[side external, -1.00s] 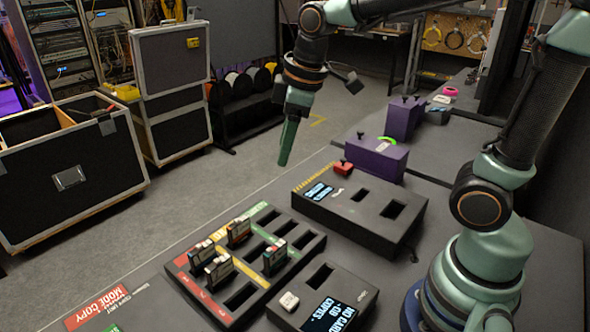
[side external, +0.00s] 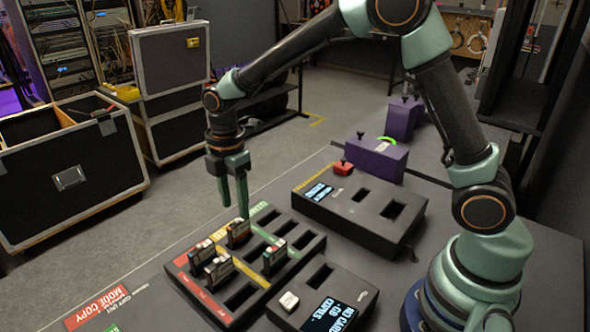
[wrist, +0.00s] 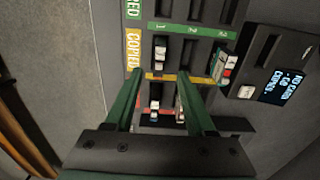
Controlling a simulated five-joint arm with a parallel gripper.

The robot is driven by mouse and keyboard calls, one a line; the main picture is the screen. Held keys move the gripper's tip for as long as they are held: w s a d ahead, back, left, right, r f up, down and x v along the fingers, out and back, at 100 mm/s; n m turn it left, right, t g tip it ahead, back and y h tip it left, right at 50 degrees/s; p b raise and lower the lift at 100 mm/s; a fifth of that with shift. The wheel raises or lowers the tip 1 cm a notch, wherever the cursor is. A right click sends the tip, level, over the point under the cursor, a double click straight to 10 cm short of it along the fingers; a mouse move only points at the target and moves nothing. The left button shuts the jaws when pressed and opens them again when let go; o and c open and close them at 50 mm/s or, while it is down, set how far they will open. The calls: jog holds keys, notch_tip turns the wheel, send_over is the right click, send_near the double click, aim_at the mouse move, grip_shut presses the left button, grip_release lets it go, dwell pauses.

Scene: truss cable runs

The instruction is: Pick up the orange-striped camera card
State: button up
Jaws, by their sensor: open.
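A dark slotted card tray (side external: 292,279) with red, yellow and green label strips holds several upright camera cards. Two cards, one at the far left (side external: 201,254) and one in front of it (side external: 218,271), stand near the red strip. Another card (side external: 238,233) stands at the back, and one more (side external: 275,259) to the right. Their stripes are too small to tell surely which is orange. My gripper (side external: 234,210) is open, pointing down just above the back card. In the wrist view my gripper (wrist: 158,74) is empty, with cards visible between and beyond its fingers.
A unit with a lit screen (side external: 333,314) sits right of the tray in front. A larger slotted box (side external: 345,216) lies behind it.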

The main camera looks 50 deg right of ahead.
aim_at(237, 219)
jog(key=shift+w+d+f, duration=0.1)
jog(key=shift+d+f, duration=0.05)
jog(key=shift+f, duration=3.65)
grip_shut()
